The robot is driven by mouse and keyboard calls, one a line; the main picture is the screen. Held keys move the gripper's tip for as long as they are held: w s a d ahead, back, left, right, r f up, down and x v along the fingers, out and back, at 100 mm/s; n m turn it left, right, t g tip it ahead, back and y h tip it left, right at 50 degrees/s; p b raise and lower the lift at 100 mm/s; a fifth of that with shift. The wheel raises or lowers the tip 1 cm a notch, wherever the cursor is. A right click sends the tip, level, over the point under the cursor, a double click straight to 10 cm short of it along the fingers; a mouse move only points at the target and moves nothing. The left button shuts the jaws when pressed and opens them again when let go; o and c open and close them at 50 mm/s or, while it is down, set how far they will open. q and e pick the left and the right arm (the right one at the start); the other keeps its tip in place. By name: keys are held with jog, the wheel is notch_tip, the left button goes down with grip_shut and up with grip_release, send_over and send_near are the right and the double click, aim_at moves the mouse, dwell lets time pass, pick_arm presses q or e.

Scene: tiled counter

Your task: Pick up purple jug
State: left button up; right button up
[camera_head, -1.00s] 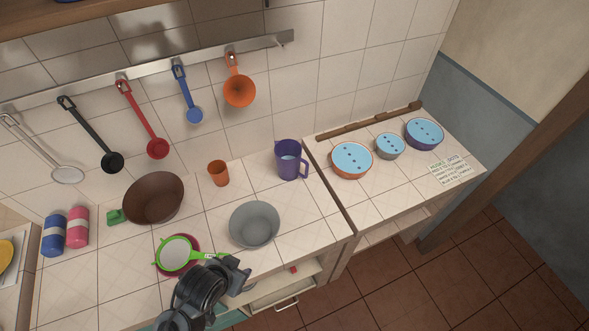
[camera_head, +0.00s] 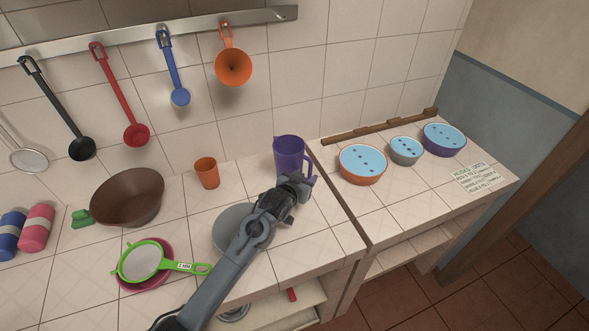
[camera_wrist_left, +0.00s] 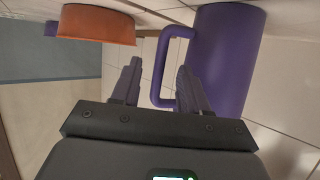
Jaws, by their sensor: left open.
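The purple jug (camera_head: 288,152) stands upright on the counter near the back wall, its handle on the right side. My left gripper (camera_head: 299,183) is in front of the jug's lower right side, close to the handle, and partly covers its base. In the left wrist view the jug (camera_wrist_left: 232,55) fills the upper right. The open fingers (camera_wrist_left: 157,73) point toward its handle (camera_wrist_left: 160,65). The handle's upright bar appears between the fingers, the right finger overlapping the handle opening. I cannot tell whether they touch. My right gripper is not in view.
A grey bowl (camera_head: 227,222) lies partly hidden under my left arm. An orange cup (camera_head: 206,172) stands left of the jug. A brown bowl (camera_head: 128,200) and green strainer (camera_head: 140,262) are further left.

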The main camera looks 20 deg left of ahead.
aim_at(309, 173)
pick_arm(q)
jog(key=shift+x, duration=2.2)
jog(key=shift+r, duration=0.1)
grip_shut()
jog(key=shift+r, duration=0.1)
